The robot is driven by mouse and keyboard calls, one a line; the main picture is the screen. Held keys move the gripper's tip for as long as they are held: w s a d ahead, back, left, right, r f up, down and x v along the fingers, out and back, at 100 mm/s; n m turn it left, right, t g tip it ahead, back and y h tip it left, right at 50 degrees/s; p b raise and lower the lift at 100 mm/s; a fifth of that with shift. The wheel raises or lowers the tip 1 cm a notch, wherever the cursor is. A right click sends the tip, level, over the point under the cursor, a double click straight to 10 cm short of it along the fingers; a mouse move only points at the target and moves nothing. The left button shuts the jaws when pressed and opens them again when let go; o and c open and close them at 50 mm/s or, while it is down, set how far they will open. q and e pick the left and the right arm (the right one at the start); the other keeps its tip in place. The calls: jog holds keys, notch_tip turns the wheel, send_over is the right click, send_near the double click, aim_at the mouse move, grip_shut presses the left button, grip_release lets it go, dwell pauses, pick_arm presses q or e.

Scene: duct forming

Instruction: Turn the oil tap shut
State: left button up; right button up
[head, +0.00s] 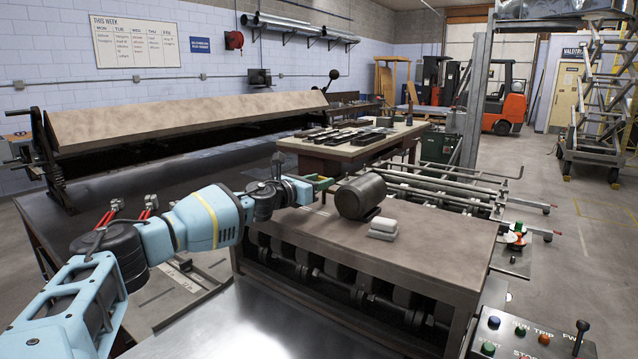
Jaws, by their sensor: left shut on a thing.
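My left arm comes in from the lower left, and my left gripper (303,191) is at the back left edge of the brown-topped machine (440,240). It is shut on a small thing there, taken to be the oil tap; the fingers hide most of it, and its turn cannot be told. A small green and yellowish piece (322,183) shows just at the fingertips. A dark round motor-like drum (360,196) sits on the machine top just right of the gripper. My right gripper is not in view.
A pale folded stack (383,228) lies in front of the drum. A control panel (530,337) with buttons and a lever is at the lower right. A long folding machine (180,115) stands behind my arm. A tool table (350,145) is further back. Floor at right is open.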

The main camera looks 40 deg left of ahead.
pick_arm(q)
jog(key=o, duration=1)
jog(key=s, duration=0.7)
jog(key=shift+a+f, duration=0.15)
jog(key=shift+f, duration=0.1)
jog(key=shift+s+r+b, duration=0.15)
jog(key=shift+s+b, duration=0.15)
jog(key=shift+s, duration=0.05)
jog(key=shift+r, duration=0.1)
jog(key=shift+c, duration=0.5)
